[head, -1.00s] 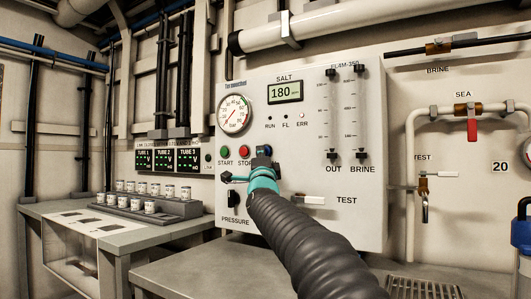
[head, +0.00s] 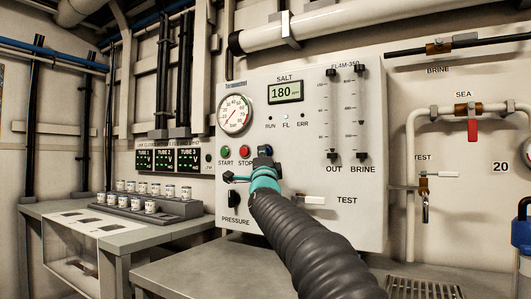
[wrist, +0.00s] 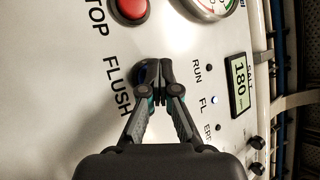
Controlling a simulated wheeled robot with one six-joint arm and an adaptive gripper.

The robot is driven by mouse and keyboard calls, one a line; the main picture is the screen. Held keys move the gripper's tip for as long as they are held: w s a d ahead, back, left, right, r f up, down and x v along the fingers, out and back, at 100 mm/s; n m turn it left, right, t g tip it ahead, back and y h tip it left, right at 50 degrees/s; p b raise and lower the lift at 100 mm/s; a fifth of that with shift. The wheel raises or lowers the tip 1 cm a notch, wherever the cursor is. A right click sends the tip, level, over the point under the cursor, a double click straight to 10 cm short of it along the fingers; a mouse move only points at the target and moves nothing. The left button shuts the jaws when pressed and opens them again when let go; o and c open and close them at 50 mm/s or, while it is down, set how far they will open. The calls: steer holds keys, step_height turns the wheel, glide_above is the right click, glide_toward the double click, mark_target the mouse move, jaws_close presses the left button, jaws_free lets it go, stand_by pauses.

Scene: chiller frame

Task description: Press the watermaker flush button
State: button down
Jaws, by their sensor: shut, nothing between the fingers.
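The watermaker panel (head: 310,225) stands ahead, with a green START button (head: 225,152) and a red STOP button (head: 244,151). In the head view my gripper (head: 264,160) covers the FLUSH label. The FL lamp (head: 286,117) glows white, and it is also lit in the wrist view (wrist: 214,99). The display (head: 285,91) reads 180.
A pressure gauge (head: 235,115) sits above the buttons. A TEST lever (head: 308,200) and a PRESSURE knob (head: 233,199) stick out near my arm. Two flow tubes (head: 345,115) are to the right. A bench with several small cups (head: 150,206) stands at left.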

steer(key=shift+s, duration=0.1)
steer(key=shift+s+a+b, duration=0.4)
steer(key=shift+s+a, duration=0.05)
steer(key=shift+s, duration=0.15)
steer(key=s+a, duration=0.1)
steer(key=s+a+b, duration=0.1)
steer(key=s, duration=0.2)
steer(key=shift+s+a, duration=0.1)
steer(key=shift+a, duration=0.3)
stand_by(0.7)
